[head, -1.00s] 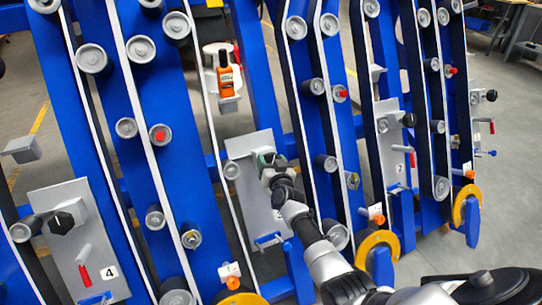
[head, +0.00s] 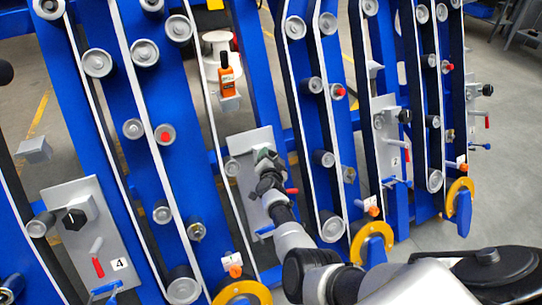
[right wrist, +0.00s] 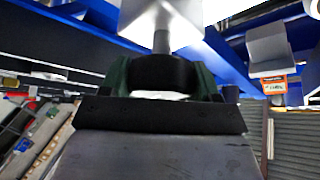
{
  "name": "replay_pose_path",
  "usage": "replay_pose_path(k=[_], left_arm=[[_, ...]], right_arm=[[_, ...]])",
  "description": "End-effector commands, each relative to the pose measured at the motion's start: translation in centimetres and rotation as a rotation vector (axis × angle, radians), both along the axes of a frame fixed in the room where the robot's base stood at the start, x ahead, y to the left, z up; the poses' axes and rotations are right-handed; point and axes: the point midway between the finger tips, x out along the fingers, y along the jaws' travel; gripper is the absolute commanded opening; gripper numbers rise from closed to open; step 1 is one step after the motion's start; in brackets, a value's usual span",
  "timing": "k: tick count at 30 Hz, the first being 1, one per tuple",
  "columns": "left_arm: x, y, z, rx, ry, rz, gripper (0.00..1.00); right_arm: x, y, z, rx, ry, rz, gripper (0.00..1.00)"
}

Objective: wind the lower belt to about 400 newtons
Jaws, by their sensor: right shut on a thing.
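My right gripper (head: 266,158) is at the grey plate (head: 240,148) in the middle of the head view, at the spot where the other plates carry a black knob. In the right wrist view its dark green fingers (right wrist: 162,80) are shut around a black knob (right wrist: 165,72). A grey shaft joins the knob to a pale box (right wrist: 165,22). My gripper hides most of the knob in the head view. A red-handled lever (head: 291,190) shows just below the gripper. White-edged belts (head: 226,185) run over grey rollers (head: 323,158). I see no tension reading. My left gripper is not in view.
Blue uprights (head: 262,75) and protruding rollers surround the arm. Plate 4 (head: 60,200) is at left, plate 2 (head: 387,125) at right. Yellow wheels (head: 372,240) sit low. Open floor (head: 510,150) lies at right.

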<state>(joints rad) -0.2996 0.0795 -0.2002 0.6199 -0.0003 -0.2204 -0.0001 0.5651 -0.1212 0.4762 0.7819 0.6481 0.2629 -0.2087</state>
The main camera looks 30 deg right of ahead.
Motion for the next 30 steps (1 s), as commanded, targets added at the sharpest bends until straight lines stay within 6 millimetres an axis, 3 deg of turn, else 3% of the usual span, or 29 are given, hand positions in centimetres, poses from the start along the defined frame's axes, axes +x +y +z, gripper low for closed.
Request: replay_pose_path(k=[18,19,23,30], left_arm=[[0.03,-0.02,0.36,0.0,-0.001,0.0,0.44],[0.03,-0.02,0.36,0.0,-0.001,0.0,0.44],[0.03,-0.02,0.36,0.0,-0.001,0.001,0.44],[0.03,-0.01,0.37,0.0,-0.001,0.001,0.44]], right_arm=[[-0.05,0.01,-0.12,0.038,-0.001,-0.022,0.38],[-0.05,0.01,-0.12,0.038,-0.001,-0.022,0.65],[-0.03,0.01,-0.09,0.038,-0.002,-0.021,0.85],[-0.01,-0.02,-0.03,0.036,-0.002,-0.021,0.87]])
